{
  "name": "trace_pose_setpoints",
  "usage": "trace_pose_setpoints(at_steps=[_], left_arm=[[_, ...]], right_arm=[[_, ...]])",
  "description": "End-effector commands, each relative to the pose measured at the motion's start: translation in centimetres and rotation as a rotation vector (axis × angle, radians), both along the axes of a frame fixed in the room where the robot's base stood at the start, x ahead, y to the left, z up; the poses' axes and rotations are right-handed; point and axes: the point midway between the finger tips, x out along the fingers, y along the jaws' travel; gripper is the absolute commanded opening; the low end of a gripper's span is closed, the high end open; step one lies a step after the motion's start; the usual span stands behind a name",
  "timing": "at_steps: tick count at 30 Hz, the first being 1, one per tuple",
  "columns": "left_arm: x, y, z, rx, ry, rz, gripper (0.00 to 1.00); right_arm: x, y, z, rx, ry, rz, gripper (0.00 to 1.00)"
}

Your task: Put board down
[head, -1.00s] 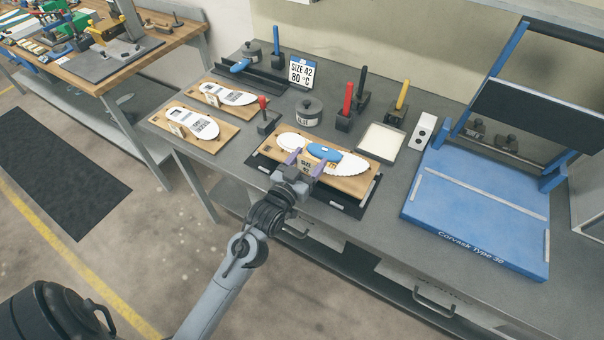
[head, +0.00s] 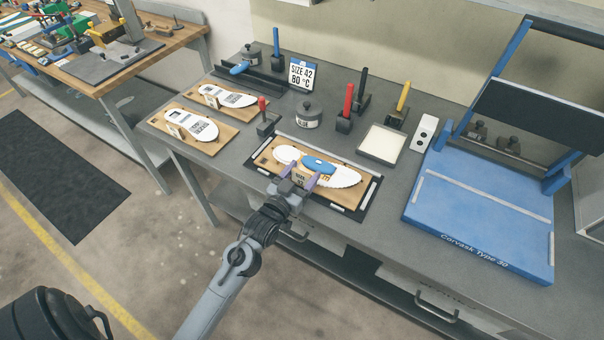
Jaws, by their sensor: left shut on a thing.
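The wooden board (head: 264,158) carries white insoles with a blue piece (head: 318,163) on top. A small upright "SIZE" block (head: 300,176) stands at its front edge. My left gripper (head: 294,183), with purple fingers, is shut on the board at that block and hides part of the front edge. The board sits over a black mat (head: 364,211) with light strips at its edges. It looks level and within the mat's outline; I cannot tell whether it fully touches. My right gripper is not in view.
Two boards with white insoles (head: 190,124) (head: 227,96) lie to the left. A red-handled tool (head: 263,122), a lidded pot (head: 308,115) and a white tray (head: 381,143) stand behind. A blue press (head: 480,215) stands to the right. The grey table's front edge is close.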

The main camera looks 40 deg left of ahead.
Motion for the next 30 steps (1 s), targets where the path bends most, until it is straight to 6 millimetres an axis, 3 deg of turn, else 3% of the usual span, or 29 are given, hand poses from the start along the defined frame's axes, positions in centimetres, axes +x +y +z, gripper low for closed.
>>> trace_pose_setpoints(at_steps=[2, 3, 7, 19, 23, 30], left_arm=[[0.0, 0.0, -0.2, 0.0, -0.002, 0.0, 0.31], [0.0, 0.0, -0.2, 0.0, 0.0, 0.0, 0.73], [0.0, 0.0, -0.2, 0.0, 0.001, 0.0, 0.93], [-0.1, 0.0, 0.1, 0.0, 0.001, 0.0, 0.94], [-1.4, -0.3, 0.1, -0.001, 0.003, 0.0, 0.94], [-5.5, -1.1, 0.1, -0.001, 0.004, -0.001, 0.94]], right_arm=[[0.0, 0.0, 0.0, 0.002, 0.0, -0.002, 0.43], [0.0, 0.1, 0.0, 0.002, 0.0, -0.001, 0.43], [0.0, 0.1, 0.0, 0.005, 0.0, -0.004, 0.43], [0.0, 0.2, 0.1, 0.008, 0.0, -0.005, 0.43], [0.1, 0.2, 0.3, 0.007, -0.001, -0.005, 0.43], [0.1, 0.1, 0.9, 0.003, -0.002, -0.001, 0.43]])
